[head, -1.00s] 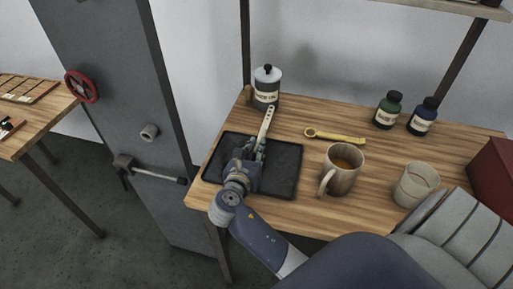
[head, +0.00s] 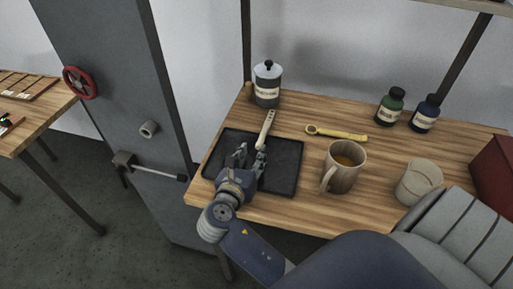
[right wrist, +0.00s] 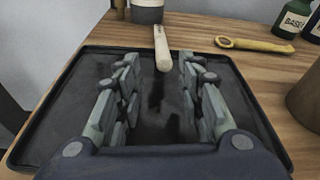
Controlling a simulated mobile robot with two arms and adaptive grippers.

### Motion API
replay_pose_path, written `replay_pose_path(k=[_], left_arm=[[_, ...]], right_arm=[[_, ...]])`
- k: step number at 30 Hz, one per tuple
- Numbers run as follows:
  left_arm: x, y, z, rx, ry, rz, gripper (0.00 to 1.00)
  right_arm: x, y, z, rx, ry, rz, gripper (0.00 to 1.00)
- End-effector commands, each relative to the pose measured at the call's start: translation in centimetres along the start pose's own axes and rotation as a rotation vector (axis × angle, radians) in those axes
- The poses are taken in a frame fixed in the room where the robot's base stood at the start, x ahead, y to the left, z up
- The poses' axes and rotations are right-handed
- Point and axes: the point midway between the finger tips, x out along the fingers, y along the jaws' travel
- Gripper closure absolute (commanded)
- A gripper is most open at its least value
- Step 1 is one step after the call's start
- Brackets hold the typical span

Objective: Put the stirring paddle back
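The stirring paddle (head: 266,128) looks like a pale, cream-coloured stick. It lies across the far rim of the black tray (head: 287,188), its near end over the tray floor. It also shows in the right wrist view (right wrist: 162,48), straight ahead between the fingers but beyond their tips. My right gripper (head: 250,153) is open and empty, low over the tray and just short of the paddle's near end. Both spread fingers (right wrist: 158,75) show in the right wrist view with only tray between them. My left gripper is not in view.
A yellow spanner-like tool (head: 336,133) and a mug of brown liquid (head: 343,172) are right of the tray. A pale cup (head: 417,183), green bottle (head: 390,107), blue bottle (head: 425,115) and red box (head: 495,170) stand farther right. A lidded grey canister (head: 267,86) stands behind.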

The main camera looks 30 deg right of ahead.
Motion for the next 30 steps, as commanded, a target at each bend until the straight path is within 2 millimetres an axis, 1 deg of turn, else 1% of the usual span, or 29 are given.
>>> replay_pose_path(k=[1, 6, 9, 12, 17, 30], left_arm=[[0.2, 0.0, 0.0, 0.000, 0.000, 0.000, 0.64], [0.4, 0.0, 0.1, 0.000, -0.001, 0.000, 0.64], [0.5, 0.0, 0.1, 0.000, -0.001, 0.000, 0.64], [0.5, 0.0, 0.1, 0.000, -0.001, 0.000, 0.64], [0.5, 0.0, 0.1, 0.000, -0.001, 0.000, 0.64], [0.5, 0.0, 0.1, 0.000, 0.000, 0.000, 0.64]], right_arm=[[-1.3, 0.0, -0.1, 0.004, 0.002, 0.003, 0.65], [-4.6, 0.0, 0.2, 0.006, -0.002, 0.000, 0.65], [-5.9, 0.0, 0.2, 0.005, -0.005, 0.000, 0.65], [-6.7, -0.1, 0.4, 0.007, -0.006, -0.001, 0.65], [-7.1, -0.1, 0.5, 0.007, -0.008, -0.002, 0.65], [-7.1, -0.1, 0.5, 0.007, -0.009, -0.002, 0.65]])
